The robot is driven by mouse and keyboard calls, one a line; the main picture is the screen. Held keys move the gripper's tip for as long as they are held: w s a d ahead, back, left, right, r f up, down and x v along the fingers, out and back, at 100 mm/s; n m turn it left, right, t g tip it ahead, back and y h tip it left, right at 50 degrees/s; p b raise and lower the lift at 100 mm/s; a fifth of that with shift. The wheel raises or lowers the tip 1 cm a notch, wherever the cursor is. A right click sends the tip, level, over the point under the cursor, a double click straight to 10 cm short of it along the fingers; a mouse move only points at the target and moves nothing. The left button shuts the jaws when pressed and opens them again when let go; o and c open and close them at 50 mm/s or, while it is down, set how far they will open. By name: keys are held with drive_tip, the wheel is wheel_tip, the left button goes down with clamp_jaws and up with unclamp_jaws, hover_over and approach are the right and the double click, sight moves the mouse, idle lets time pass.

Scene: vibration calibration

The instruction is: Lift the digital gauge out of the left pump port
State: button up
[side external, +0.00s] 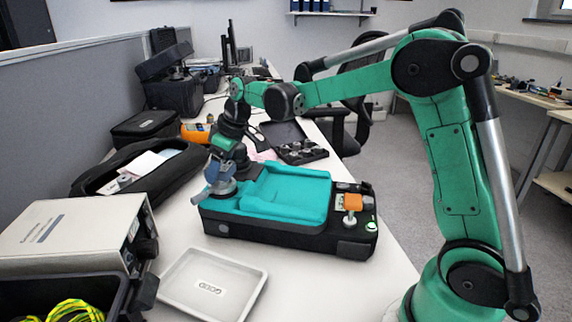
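The pump (290,232) is a black base with a teal moulded top on the white table. At its left end is a silver round fitting with a blue-grey part, which looks like the digital gauge (219,187) at the left port. My gripper (221,168) points down right over this gauge, at its upper part. The fingers are small and overlap the gauge, so I cannot tell whether they are closed on it. Whether the gauge is seated or slightly raised is also unclear. An orange-topped fitting (352,203) stands upright at the pump's right end.
A grey instrument box (75,232) and an open black bag (150,172) stand at left. A black case (292,142) with round parts lies behind. The table right of the tray is clear.

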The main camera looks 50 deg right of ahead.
drive_tip(key=shift+c, duration=1.4)
wheel_tip(320, 180, up, 14)
